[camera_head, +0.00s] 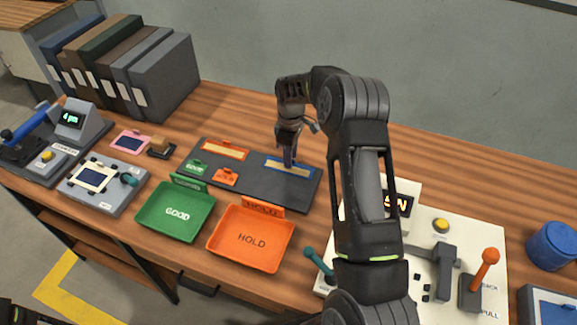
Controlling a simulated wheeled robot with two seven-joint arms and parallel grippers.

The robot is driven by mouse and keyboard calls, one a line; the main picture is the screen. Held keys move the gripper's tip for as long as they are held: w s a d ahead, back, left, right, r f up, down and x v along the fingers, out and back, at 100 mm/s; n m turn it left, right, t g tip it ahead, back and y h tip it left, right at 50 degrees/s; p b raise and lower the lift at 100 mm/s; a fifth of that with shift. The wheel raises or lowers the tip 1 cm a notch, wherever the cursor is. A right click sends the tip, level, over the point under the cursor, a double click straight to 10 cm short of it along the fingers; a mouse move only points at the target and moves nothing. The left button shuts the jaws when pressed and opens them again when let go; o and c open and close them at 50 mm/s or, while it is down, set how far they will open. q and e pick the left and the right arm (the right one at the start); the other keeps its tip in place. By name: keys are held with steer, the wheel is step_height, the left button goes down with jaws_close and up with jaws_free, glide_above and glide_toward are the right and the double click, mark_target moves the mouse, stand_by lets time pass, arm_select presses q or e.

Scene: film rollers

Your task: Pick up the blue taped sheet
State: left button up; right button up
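The blue taped sheet (302,172), a tan strip with a blue border, lies on the back right part of the dark grey mat (262,190).
An orange-bordered sheet (222,149) and small green and orange tags share the mat. A green GOOD tray (160,229) and an orange HOLD tray (225,258) stand in front. Binders (165,75) fill the back left. A white panel with levers (450,225) is at right.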

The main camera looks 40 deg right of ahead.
steer(key=shift+c, duration=0.3)
jaws_close()
stand_by(1.0)
